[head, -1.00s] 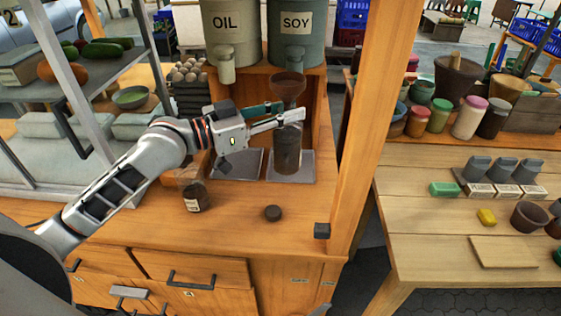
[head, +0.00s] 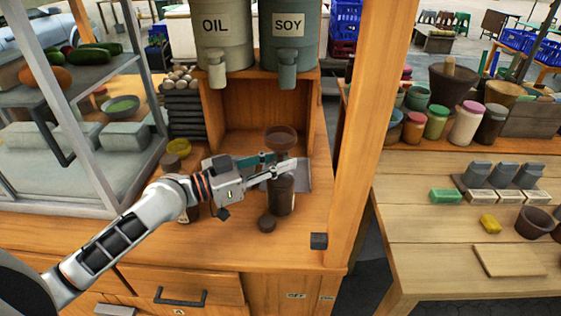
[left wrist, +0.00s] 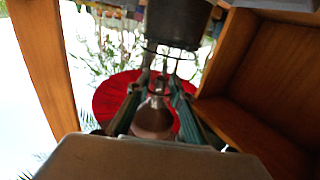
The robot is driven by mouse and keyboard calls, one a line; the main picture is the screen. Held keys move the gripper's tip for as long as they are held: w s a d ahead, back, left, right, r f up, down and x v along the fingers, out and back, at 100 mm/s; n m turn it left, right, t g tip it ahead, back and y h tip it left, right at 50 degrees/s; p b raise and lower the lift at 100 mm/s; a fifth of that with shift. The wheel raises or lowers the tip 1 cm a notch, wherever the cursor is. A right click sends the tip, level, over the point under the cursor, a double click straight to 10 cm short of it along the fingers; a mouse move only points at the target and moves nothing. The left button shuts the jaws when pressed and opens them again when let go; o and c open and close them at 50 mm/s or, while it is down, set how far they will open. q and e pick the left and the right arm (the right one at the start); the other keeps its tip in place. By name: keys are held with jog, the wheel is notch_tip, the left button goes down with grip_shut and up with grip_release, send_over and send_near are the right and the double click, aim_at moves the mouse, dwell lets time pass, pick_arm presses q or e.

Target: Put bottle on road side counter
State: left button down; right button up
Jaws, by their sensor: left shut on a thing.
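My left gripper (head: 288,170) is shut on a dark brown bottle (head: 281,198), at its upper part. A brown funnel (head: 281,137) sits above the bottle's mouth. The bottle is upright over the orange counter (head: 220,245), in front of a grey plate (head: 304,176); I cannot tell whether its base touches the wood. In the left wrist view the two fingers (left wrist: 157,88) show, with a round brown shape (left wrist: 152,120) between them that is hard to identify. The right gripper is not in view.
A dark round lid (head: 267,224) lies beside the bottle. The OIL dispenser (head: 222,42) and SOY dispenser (head: 290,45) stand above. A wooden post (head: 362,130) separates this counter from the wooden table (head: 415,235) at right, which holds jars and a cutting board (head: 510,261).

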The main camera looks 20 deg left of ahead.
pick_arm(q)
jog(key=shift+f, duration=0.15)
jog(key=c, duration=1.8)
grip_release()
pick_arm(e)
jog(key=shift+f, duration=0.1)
pick_arm(q)
jog(key=shift+r, duration=0.25)
jog(key=shift+s+a+f, duration=0.15)
jog(key=shift+s+a, duration=0.05)
jog(key=shift+b+v, duration=3.35)
jog(key=shift+v, duration=2.4)
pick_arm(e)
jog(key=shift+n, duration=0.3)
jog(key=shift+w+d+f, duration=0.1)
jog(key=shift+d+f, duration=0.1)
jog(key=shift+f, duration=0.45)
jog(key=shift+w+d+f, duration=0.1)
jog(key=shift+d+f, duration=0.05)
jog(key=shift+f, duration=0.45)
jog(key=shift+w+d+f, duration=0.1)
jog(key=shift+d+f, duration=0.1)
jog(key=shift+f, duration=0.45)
